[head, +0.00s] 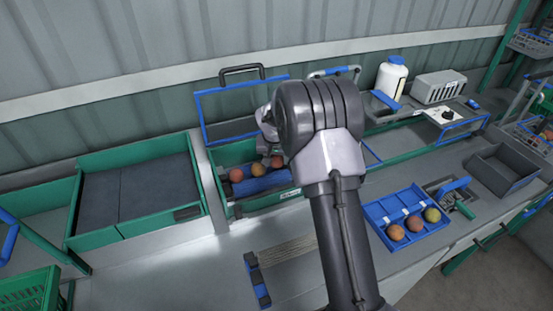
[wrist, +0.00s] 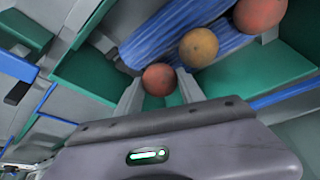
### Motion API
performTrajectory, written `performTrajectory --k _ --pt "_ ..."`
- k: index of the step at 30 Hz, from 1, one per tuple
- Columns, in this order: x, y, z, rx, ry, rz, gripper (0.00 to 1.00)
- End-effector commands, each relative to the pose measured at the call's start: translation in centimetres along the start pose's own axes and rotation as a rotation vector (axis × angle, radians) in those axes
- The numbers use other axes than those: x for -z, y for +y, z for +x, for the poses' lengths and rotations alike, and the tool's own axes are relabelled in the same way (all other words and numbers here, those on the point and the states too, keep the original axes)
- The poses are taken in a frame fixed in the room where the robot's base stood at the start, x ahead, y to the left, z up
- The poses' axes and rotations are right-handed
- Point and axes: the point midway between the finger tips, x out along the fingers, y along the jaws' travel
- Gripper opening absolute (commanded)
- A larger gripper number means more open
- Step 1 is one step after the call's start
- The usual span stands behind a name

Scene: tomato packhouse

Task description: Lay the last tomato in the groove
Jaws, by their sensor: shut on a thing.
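My gripper (wrist: 161,88) is shut on a red tomato (wrist: 159,79), with one finger on each side of it. The held tomato also shows in the head view (head: 277,162), just left of my arm. The groove is a blue ribbed channel (wrist: 150,40) in a green-walled bay; its blue surface shows in the head view (head: 262,184). An orange tomato (wrist: 199,47) and a larger-looking red tomato (wrist: 260,12) lie in line along the blue channel. The held tomato is at the channel's near edge in the wrist view; I cannot tell whether it touches the bottom.
A blue tray (head: 378,212) with three tomatoes in its front row stands on the bench to the right. A blue-framed lid (head: 200,105) stands raised behind the bay. An empty grey bin (head: 506,166) is at far right. Open bench lies in front of the bay.

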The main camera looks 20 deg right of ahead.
Motion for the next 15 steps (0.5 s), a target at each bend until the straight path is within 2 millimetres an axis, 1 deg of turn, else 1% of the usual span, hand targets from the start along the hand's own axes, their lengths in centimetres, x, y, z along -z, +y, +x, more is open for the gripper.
performTrajectory --k 14,15 --pt "-0.13 0.0 0.34 0.0 0.0 0.0 0.26" --pt "-0.13 0.0 0.34 0.0 0.0 0.0 0.5"
